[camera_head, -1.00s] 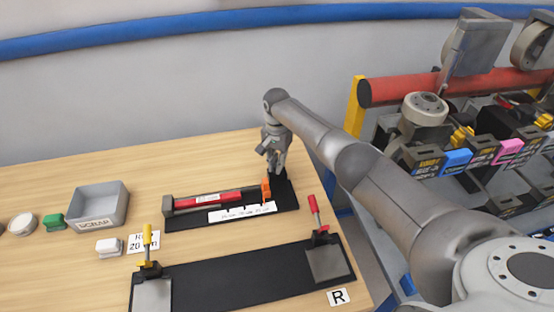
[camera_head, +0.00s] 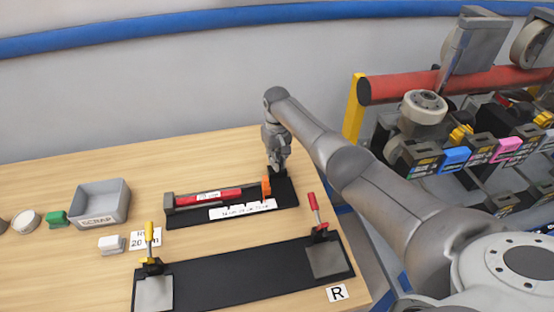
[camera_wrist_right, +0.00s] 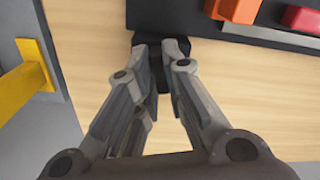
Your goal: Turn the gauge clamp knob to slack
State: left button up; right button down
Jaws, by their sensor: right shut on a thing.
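The gauge is a black base (camera_head: 232,217) on the table with a red bar (camera_head: 215,196), an orange block (camera_head: 266,187) and a white scale strip (camera_head: 243,209). A dark knob (camera_wrist_right: 181,46) sits at the gauge's end by the orange block. My right gripper (camera_head: 276,170) points down over that end. In the right wrist view my right gripper (camera_wrist_right: 161,48) is shut on the knob, a finger on each side. The fingers hide much of the knob, and its turn angle cannot be read. My left gripper is out of view.
A grey scrap bin (camera_head: 100,203) stands at the left. A black fixture (camera_head: 240,277) in front carries a yellow-handled clamp (camera_head: 149,245) and a red-handled clamp (camera_head: 316,213). A rack with several labelled bins (camera_head: 455,160) stands at the right, beyond the table edge.

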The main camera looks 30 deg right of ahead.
jog(key=n, duration=0.5)
jog(key=shift+n, duration=0.3)
jog(key=n, duration=0.5)
jog(key=shift+n, duration=0.4)
jog(key=c, duration=1.5)
grip_release()
jog(key=shift+r, duration=0.1)
notch_tip(320, 180, up, 12)
jog(key=shift+f, duration=0.1)
